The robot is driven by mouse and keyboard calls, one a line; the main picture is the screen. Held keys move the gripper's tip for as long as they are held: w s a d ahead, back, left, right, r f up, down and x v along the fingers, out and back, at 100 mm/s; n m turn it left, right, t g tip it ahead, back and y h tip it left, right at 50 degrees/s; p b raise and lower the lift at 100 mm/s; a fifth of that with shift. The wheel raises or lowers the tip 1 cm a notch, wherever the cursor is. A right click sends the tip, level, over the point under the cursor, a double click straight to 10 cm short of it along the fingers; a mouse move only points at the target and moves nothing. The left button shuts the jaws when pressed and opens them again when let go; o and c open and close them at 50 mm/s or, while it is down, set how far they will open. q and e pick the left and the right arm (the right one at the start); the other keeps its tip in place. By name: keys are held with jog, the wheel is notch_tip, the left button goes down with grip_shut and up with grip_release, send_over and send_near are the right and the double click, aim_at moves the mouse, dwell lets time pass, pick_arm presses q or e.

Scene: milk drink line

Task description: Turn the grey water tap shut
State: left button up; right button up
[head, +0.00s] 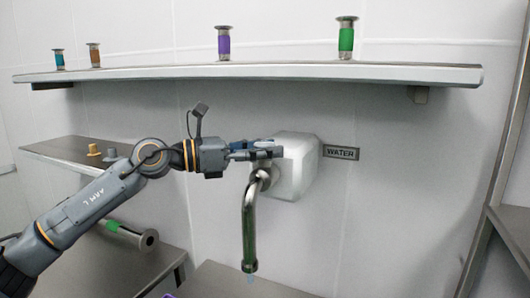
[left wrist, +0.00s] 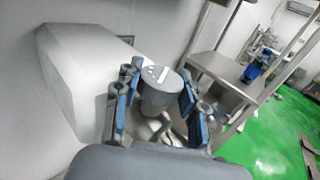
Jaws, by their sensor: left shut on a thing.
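The grey water tap has a white box-shaped housing (head: 297,165) on the wall, with a curved metal spout (head: 249,225) hanging down from it. A small bluish trace of water (head: 250,279) shows just below the spout's mouth. In the left wrist view the tap's round grey knob (left wrist: 160,88) has white marks on its face and sits between the two blue-padded fingers. My left gripper (head: 268,149) is shut on this knob, in front of the housing. In the head view the fingers hide most of the knob. My right gripper is in neither view.
A "WATER" sign (head: 341,153) is right of the housing. A long shelf (head: 280,72) above carries several colour-banded metal pieces. A metal post (head: 497,165) stands at right. Wall space between sign and post is clear.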

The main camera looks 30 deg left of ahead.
pick_arm(q)
jog(key=shift+f+m+g+h+b, duration=0.1)
jog(key=shift+m+g+h+b, duration=0.4)
jog(key=shift+g+b, duration=0.1)
jog(key=shift+m+g+h, duration=0.4)
jog(key=shift+g, duration=0.1)
jog(key=m+g, duration=0.1)
jog(key=m+g+h, duration=0.1)
jog(key=shift+r+g+h, duration=0.25)
jog(key=shift+g+h, duration=0.05)
jog(key=shift+g, duration=0.1)
jog(key=shift+m+g+h+p, duration=0.4)
jog(key=shift+m+g+p, duration=0.25)
jog(key=shift+g, duration=0.15)
jog(key=shift+f+m+g, duration=0.15)
jog(key=shift+m+g, duration=0.1)
jog(key=shift+g, duration=0.25)
